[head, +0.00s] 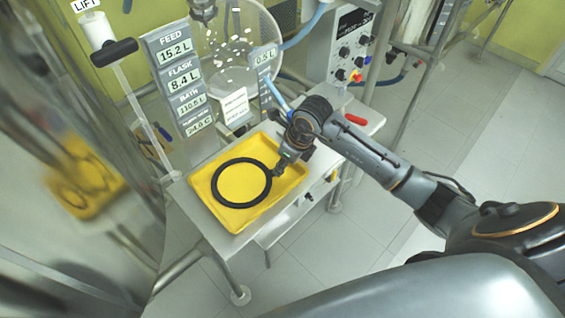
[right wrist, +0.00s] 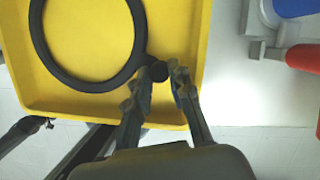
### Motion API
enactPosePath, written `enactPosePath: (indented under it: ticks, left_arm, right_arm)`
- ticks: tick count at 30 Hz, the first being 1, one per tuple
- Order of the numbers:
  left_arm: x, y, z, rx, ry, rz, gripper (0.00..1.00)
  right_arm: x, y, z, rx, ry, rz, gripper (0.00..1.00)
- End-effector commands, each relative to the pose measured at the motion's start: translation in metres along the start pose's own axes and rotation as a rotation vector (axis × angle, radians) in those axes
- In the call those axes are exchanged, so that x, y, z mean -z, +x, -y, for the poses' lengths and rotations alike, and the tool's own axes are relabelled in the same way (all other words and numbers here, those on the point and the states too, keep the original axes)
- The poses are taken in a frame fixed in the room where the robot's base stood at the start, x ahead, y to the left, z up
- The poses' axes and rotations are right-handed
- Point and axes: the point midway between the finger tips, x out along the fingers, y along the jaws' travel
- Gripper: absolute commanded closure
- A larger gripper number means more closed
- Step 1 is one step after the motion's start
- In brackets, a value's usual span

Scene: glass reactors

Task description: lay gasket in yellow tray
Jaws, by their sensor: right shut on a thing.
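The black ring gasket (head: 241,206) is over the floor of the yellow tray (head: 213,216), inside its rim as seen from the head. I cannot tell whether it touches the tray floor or hangs just above it. My right gripper (head: 279,170) is at the gasket's right side, shut on its small black tab. In the right wrist view the fingertips (right wrist: 166,74) close around that tab beside the ring (right wrist: 88,86), over the tray (right wrist: 187,25). My left gripper is not in view.
The tray sits on a metal bench (head: 183,190). Behind it are display panels (head: 176,75), a glass vessel (head: 240,50) and a control box (head: 351,45). A red-handled item (head: 355,119) lies on the bench at right; its red handle shows in the right wrist view (right wrist: 303,57).

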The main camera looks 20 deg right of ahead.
Motion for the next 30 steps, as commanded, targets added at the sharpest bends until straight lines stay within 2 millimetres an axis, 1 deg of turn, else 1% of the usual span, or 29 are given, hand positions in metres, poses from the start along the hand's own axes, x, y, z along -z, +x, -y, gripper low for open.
enactPosePath:
  ticks: [1, 2, 10, 12, 14, 17, 24, 27, 30]
  left_arm:
    - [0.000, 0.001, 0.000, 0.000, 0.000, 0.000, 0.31]
    - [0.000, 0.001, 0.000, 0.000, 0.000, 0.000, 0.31]
    - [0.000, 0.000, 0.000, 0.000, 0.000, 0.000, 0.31]
    - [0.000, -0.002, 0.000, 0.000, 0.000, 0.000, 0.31]
    - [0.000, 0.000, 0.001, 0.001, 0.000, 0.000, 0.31]
    - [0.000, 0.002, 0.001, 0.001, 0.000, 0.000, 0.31]
    - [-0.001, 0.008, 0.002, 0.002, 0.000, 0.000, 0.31]
    - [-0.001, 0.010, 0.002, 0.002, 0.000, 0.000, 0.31]
    - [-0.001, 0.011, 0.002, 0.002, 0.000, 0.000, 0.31]
  right_arm:
    - [0.000, 0.001, 0.000, 0.000, 0.000, 0.000, 0.73]
    - [0.000, 0.001, 0.000, 0.000, 0.000, 0.000, 0.70]
    - [0.000, 0.000, 0.000, 0.000, 0.000, 0.000, 0.70]
    - [-0.001, -0.002, 0.000, 0.000, 0.000, 0.001, 0.70]
    - [-0.001, -0.006, 0.001, 0.002, 0.000, 0.002, 0.70]
    - [-0.001, -0.020, 0.001, 0.003, -0.001, 0.004, 0.70]
    - [-0.001, -0.072, 0.002, 0.005, -0.002, 0.004, 0.70]
    - [-0.001, -0.091, 0.001, 0.004, -0.002, 0.003, 0.70]
    - [-0.001, -0.106, 0.001, 0.003, 0.000, 0.003, 0.70]
